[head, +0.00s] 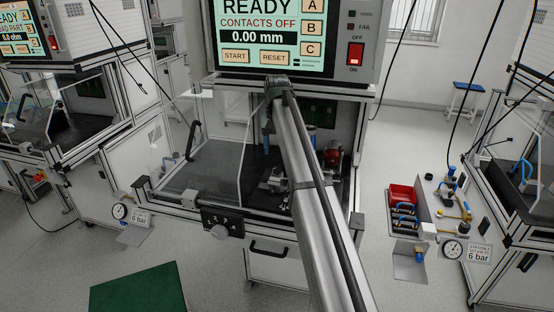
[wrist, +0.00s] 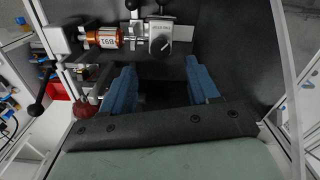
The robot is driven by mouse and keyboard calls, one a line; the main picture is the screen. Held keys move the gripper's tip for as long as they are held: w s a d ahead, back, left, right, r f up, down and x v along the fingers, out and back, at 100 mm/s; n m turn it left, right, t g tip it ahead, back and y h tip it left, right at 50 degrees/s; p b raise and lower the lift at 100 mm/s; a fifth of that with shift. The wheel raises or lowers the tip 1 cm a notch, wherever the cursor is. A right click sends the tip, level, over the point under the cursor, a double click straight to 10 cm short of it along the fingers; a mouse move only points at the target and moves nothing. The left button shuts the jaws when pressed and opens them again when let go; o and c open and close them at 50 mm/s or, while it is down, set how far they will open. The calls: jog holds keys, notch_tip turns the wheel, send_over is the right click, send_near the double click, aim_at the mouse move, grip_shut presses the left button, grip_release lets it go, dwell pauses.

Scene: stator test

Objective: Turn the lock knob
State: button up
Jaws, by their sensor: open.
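In the wrist view, a grey round knob (wrist: 161,45) with a short pointer sits on the front of a pale metal block (wrist: 178,34), under small lettering too fine to read surely. My gripper (wrist: 160,64) is open and empty, with its two blue fingers spread wide. The knob lies between the fingers in the picture, beyond their tips; I see no contact. An orange part with a white label (wrist: 104,39) is held in the fixture left of the block. In the head view, my arm hides most of the fixture and the gripper.
A black-handled lever (wrist: 38,101) stands at the left in the wrist view, beside a red container. In the head view, the screen (head: 262,35) reads READY, CONTACTS OFF, 0.00 mm.

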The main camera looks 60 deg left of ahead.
notch_tip(320, 180, up, 7)
dwell(0.3)
jog(key=shift+f, duration=0.1)
dwell(0.4)
